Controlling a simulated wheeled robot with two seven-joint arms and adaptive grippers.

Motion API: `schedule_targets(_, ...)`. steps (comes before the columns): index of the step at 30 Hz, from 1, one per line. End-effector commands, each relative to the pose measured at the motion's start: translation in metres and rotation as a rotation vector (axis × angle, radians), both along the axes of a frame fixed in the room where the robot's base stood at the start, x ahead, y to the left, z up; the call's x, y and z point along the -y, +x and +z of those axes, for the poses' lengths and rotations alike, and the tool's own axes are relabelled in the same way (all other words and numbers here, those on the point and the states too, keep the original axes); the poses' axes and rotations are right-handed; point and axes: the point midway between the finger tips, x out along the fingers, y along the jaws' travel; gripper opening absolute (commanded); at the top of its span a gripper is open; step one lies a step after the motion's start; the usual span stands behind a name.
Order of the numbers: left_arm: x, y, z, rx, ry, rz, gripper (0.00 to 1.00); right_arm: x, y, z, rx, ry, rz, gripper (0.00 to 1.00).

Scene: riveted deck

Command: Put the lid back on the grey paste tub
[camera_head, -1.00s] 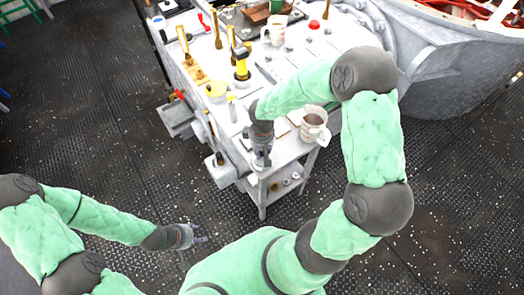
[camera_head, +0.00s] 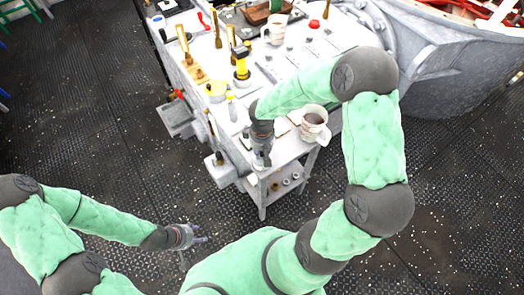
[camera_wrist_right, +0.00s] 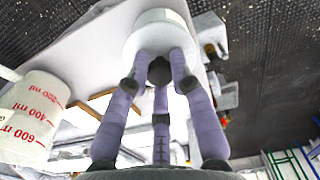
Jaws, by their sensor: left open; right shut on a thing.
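My right gripper (camera_head: 261,160) is over the near end of the white bench. In the right wrist view its fingers (camera_wrist_right: 160,70) are shut on a pale grey round piece (camera_wrist_right: 145,36), which looks like the lid. The fingers hide its near edge. I cannot clearly make out the grey tub apart from this piece, nor whether the two touch. My left gripper (camera_head: 190,238) is open and empty, low over the dark floor and away from the bench.
A measuring jug (camera_head: 314,119) with dark contents stands right of my right gripper; it also shows in the right wrist view (camera_wrist_right: 35,112). Small rings lie on the lower shelf (camera_head: 264,198).

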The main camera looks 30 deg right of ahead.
Motion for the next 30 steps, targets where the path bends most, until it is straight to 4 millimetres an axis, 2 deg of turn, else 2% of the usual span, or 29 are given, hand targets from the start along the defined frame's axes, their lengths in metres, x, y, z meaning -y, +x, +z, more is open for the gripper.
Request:
schedule_targets(9,0.0000,0.0000,0.0000,0.000,0.000,0.000,0.51,0.0000,0.0001,0.0002,0.000,0.000,0.000,0.00)
schedule_targets(10,0.0000,0.0000,0.0000,0.000,0.000,0.000,0.51,0.0000,0.0001,0.0002,0.000,0.000,0.000,0.32)
schedule_targets(12,0.0000,0.0000,0.0000,0.000,0.000,0.000,0.51,0.0000,0.0001,0.0002,0.000,0.000,0.000,0.51)
schedule_targets(19,0.0000,0.0000,0.0000,0.000,0.000,0.000,0.51,0.0000,0.0001,0.0002,0.000,0.000,0.000,0.51)
schedule_targets(20,0.0000,0.0000,0.0000,0.000,0.000,0.000,0.51,0.0000,0.0000,0.0001,0.000,0.000,0.000,0.54)
schedule_targets(21,0.0000,0.0000,0.0000,0.000,0.000,0.000,0.51,0.0000,0.0000,0.0001,0.000,0.000,0.000,0.65)
schedule_targets(22,0.0000,0.0000,0.0000,0.000,0.000,0.000,0.51,0.0000,0.0000,0.0001,0.000,0.000,0.000,0.72)
schedule_targets(23,0.0000,0.0000,0.0000,0.000,0.000,0.000,0.51,0.0000,0.0000,0.0001,0.000,0.000,0.000,0.74)
schedule_targets(30,0.0000,0.0000,0.0000,0.000,0.000,0.000,0.51,0.0000,0.0000,0.0001,0.000,0.000,0.000,0.74)
